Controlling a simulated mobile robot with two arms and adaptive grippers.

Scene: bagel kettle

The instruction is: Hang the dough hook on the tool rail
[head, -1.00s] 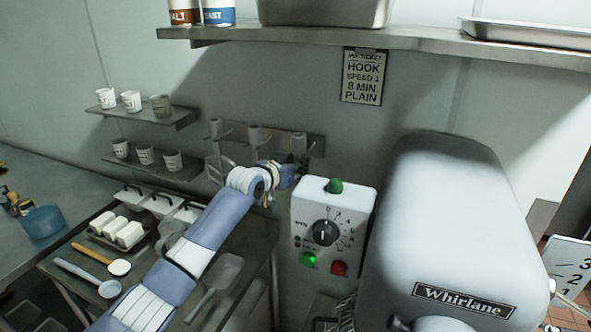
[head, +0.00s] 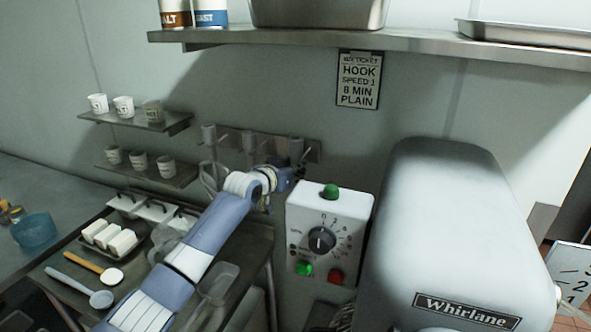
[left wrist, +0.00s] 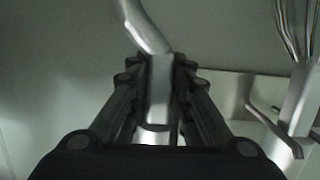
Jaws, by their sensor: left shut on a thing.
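The tool rail (head: 312,152) is fixed to the back wall, above the left side of the mixer's control box. My left arm reaches up to its right end. My left gripper (head: 297,174) is shut on the metal dough hook (left wrist: 146,28), seen close up in the left wrist view, where the fingers (left wrist: 160,100) clasp its straight shank. The hook's top (head: 296,148) shows at the rail's right end. I cannot tell whether it bears on a peg or is only held in front. My right gripper is not in view.
A whisk-like tool (left wrist: 299,88) hangs beside the held hook. The mixer (head: 455,230) and its control box (head: 328,238) stand close on the right. A long shelf (head: 400,45) runs above; small cup shelves (head: 150,122) are at left.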

